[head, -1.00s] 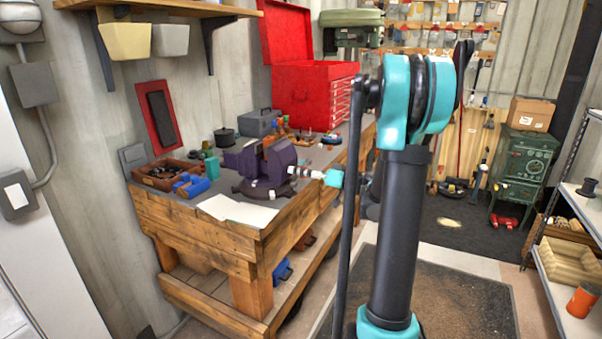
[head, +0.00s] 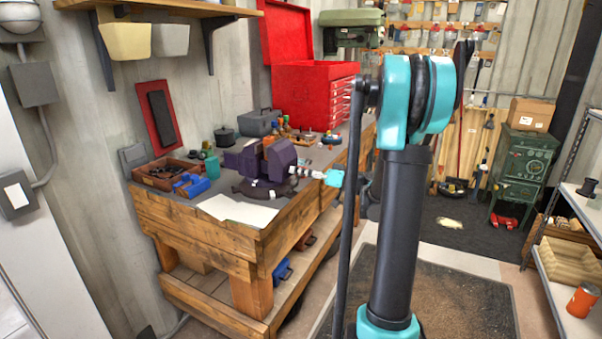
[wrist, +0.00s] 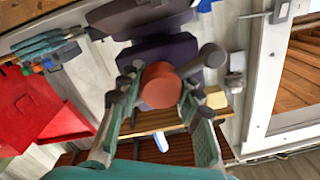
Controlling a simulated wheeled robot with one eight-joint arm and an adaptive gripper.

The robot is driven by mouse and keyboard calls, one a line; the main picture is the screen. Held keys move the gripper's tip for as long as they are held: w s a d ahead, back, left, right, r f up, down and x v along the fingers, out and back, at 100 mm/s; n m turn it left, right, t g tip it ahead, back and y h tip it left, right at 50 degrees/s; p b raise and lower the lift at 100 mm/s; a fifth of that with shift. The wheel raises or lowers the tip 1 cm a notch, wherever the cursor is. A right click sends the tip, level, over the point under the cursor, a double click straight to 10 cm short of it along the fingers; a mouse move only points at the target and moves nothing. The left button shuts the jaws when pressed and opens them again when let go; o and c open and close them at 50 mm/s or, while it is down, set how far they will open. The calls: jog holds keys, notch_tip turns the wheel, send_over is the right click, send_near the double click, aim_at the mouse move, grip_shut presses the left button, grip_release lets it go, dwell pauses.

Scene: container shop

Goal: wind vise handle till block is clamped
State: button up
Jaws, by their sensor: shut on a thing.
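The dark purple vise (head: 282,158) stands on the workbench in the head view, and its body also shows in the wrist view (wrist: 160,55). In the wrist view a round orange-red part (wrist: 161,86) lies between my gripper's fingers. A dark grey bar with a round knob (wrist: 211,56), which looks like the vise handle, runs out behind it to the upper right. My gripper (wrist: 158,92) is shut on the handle at the vise's right side. In the head view the gripper is small and partly hidden. I cannot make out the block between the jaws.
The wooden workbench (head: 215,238) holds a white sheet (head: 237,211), a blue item (head: 192,186), a wooden tray (head: 165,174) and a red toolbox (head: 310,92). A metal shelf (head: 575,205) stands at the right. A dark mat (head: 465,295) covers the floor near my arm.

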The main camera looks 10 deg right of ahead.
jog(key=shift+m, duration=0.4)
jog(key=m, duration=0.4)
jog(key=shift+m, duration=0.3)
jog(key=m, duration=0.4)
jog(key=shift+m, duration=0.3)
jog(key=m, duration=0.5)
jog(key=shift+d+f+m+t, duration=0.1)
jog(key=shift+m+t, duration=0.2)
jog(key=shift+m, duration=2.2)
jog(key=shift+f, duration=0.1)
jog(key=o, duration=1.2)
jog(key=shift+c, duration=0.2)
